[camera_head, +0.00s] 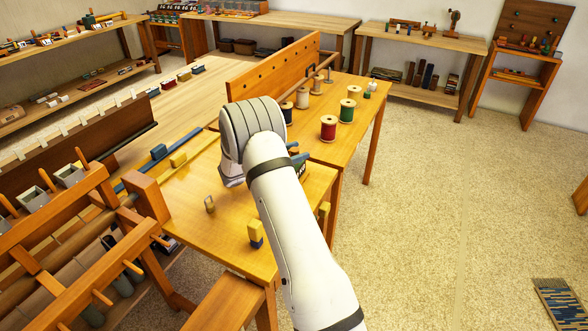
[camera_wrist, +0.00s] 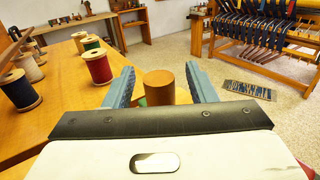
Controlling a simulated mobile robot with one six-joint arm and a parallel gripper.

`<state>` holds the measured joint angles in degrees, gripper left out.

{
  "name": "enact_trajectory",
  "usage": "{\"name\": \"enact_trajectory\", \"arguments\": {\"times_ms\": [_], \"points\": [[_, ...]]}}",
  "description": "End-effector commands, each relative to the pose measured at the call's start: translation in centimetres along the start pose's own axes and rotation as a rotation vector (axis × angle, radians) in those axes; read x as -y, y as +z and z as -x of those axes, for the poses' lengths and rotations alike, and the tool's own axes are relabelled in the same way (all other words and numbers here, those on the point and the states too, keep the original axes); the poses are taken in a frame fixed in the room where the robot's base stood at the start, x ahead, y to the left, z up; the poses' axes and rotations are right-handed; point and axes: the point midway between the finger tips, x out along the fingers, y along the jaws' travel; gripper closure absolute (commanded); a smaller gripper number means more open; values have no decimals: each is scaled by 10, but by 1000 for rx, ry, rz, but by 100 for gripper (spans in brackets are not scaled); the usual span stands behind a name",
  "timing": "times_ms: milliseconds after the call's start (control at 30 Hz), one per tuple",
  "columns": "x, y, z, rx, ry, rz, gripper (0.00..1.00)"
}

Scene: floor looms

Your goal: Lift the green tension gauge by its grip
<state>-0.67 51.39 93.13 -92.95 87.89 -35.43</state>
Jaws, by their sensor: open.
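The tension gauge shows in the wrist view as an upright brown cylindrical grip (camera_wrist: 159,88) with a sliver of green body (camera_wrist: 142,102) below it. My gripper (camera_wrist: 159,68) is open, with one blue-grey finger on each side of the grip. A gap shows between the grip and each finger. The lower part of the gauge is hidden by the gripper's dark front bar. In the head view my arm hides most of the gauge and my gripper above the table.
Red (camera_head: 328,128) and green (camera_head: 347,110) thread spools stand farther along the table (camera_head: 190,220). A small yellow-and-blue block (camera_head: 256,232) and a small tan piece (camera_head: 209,204) stand on the near part. A wooden loom frame is at left. The floor at right is mostly clear.

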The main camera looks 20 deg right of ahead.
Motion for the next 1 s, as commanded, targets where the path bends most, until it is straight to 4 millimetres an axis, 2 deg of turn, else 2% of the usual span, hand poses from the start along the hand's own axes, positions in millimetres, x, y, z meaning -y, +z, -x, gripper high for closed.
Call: {"name": "enact_trajectory", "arguments": {"times_ms": [133, 733, 1000], "points": [[0, 0, 0, 0, 0, 0, 51], [0, 0, 0, 0, -1, 0, 100], [0, 0, 0, 1, -1, -1, 100]]}}
